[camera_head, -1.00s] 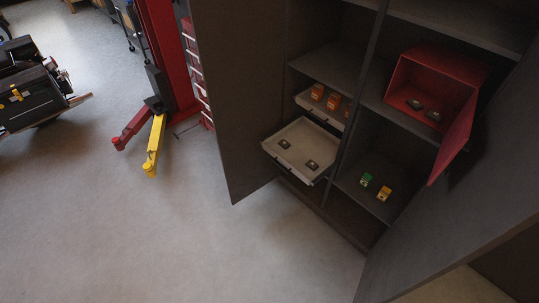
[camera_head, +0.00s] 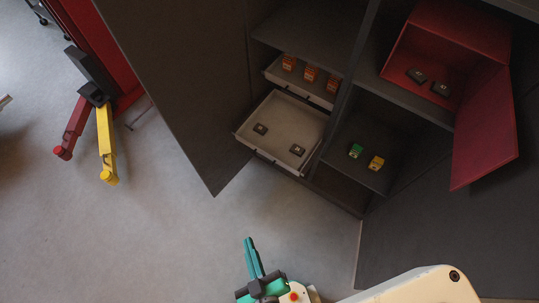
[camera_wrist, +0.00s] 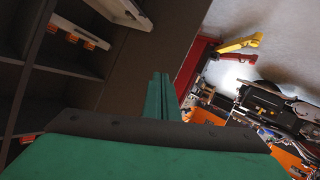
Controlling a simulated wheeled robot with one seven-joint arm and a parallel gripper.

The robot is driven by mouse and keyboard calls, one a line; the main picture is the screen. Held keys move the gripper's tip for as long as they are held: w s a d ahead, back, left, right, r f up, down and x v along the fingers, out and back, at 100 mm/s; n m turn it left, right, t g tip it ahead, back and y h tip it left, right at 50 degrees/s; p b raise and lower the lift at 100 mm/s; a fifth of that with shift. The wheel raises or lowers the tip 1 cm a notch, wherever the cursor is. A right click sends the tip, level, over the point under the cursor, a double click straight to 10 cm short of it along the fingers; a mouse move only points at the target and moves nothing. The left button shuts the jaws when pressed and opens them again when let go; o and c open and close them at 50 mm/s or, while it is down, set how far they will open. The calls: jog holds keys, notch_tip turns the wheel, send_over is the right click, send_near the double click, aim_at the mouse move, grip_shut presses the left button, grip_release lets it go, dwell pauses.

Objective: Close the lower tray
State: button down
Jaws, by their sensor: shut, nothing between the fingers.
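The lower tray (camera_head: 240,132) is a light grey shallow tray with two small dark items in it. It sticks out of the cabinet's left bay. The upper tray (camera_head: 268,77) lies just above and behind it, holding orange boxes (camera_head: 311,74), and is farther in. My gripper (camera_head: 250,245) has green fingers, shut and empty, over the floor in front of the cabinet. It is apart from the lower tray, below it in the head view. The closed fingers also show in the wrist view (camera_wrist: 158,95). A pale tray edge (camera_wrist: 122,12) shows at the wrist view's top left.
An open dark cabinet door (camera_head: 180,90) stands left of the trays. A red box (camera_head: 480,35) with an open red door (camera_head: 485,135) is in the right bay. A red and yellow lift arm (camera_head: 106,140) stands at left. Floor in front is clear.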

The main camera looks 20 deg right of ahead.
jog(key=w+f+n+g, duration=0.2)
jog(key=w+f+n, duration=0.45)
jog(key=f, duration=0.25)
jog(key=n+g+h, duration=0.6)
jog(key=n+h, duration=0.1)
jog(key=n, duration=0.8)
send_near(275, 160)
jog(key=x, duration=0.4)
jog(key=shift+a+f, duration=0.25)
jog(key=shift+f, duration=0.05)
jog(key=shift+w+d, duration=0.45)
jog(key=shift+d, duration=0.05)
